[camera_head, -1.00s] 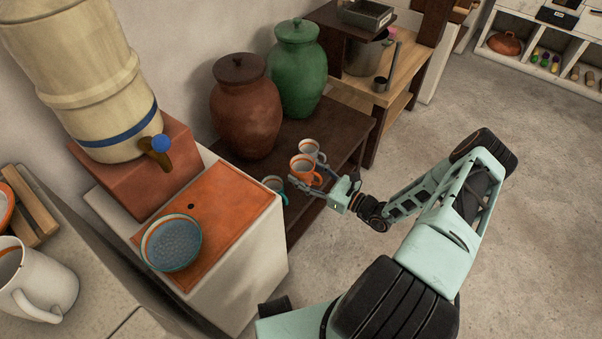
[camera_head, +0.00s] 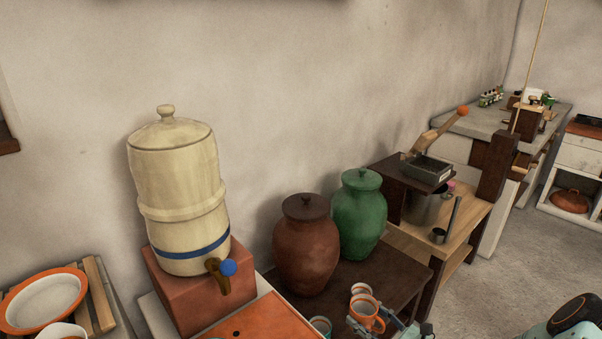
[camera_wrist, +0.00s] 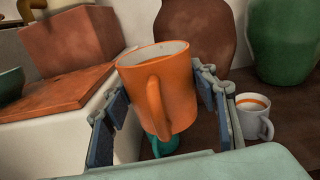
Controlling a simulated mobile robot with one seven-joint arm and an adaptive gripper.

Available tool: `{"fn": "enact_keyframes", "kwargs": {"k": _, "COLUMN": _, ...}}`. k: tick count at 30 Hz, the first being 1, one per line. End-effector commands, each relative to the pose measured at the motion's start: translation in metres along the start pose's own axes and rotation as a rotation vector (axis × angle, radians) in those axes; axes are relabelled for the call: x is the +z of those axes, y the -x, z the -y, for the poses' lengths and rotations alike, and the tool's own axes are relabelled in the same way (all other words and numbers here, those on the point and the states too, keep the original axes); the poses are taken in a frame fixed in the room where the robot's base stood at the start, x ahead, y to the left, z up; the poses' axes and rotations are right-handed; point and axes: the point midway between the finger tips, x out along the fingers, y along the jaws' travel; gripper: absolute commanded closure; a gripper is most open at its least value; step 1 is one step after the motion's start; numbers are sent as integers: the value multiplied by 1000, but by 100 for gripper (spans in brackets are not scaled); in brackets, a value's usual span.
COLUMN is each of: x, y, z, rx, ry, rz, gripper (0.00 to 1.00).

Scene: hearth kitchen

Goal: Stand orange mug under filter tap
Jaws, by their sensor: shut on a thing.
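The orange mug (camera_head: 366,317) is in my gripper (camera_head: 376,326) at the bottom of the head view. In the wrist view the fingers (camera_wrist: 163,88) are shut on both sides of the orange mug (camera_wrist: 182,92), which is upright or slightly tilted, handle facing the camera. I cannot tell whether its base is clear of the dark table. The cream filter (camera_head: 180,195) with a blue band stands on a terracotta block (camera_head: 185,300) to the left. Its brown tap (camera_head: 219,283) has a blue knob and overhangs an orange-topped stand (camera_head: 262,318).
A white mug with orange inside (camera_wrist: 252,118) and a teal mug (camera_wrist: 166,147) stand near the held mug. A brown jar (camera_head: 306,248) and a green jar (camera_head: 359,217) stand behind on the dark table (camera_head: 405,275). A teal bowl (camera_wrist: 9,85) is left of the stand's middle.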

Motion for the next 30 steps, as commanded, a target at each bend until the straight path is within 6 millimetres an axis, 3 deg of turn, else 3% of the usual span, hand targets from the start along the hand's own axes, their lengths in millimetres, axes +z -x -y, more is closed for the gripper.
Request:
{"fn": "enact_keyframes", "kwargs": {"k": 1, "x": 19, "y": -1, "z": 3, "rx": 12, "ry": 7, "rz": 6, "gripper": 74}}
{"fn": "enact_keyframes", "kwargs": {"k": 7, "x": 83, "y": -4, "z": 1, "rx": 62, "ry": 9, "rz": 18, "gripper": 74}}
{"fn": "enact_keyframes", "kwargs": {"k": 15, "x": 162, "y": -7, "z": -18, "rx": 135, "ry": 7, "rz": 17, "gripper": 74}}
{"fn": "enact_keyframes", "kwargs": {"k": 26, "x": 234, "y": -8, "z": -60, "rx": 218, "ry": 0, "rz": -10, "gripper": 74}}
{"fn": "enact_keyframes", "kwargs": {"k": 30, "x": 258, "y": -8, "z": -58, "rx": 217, "ry": -6, "rz": -8, "gripper": 74}}
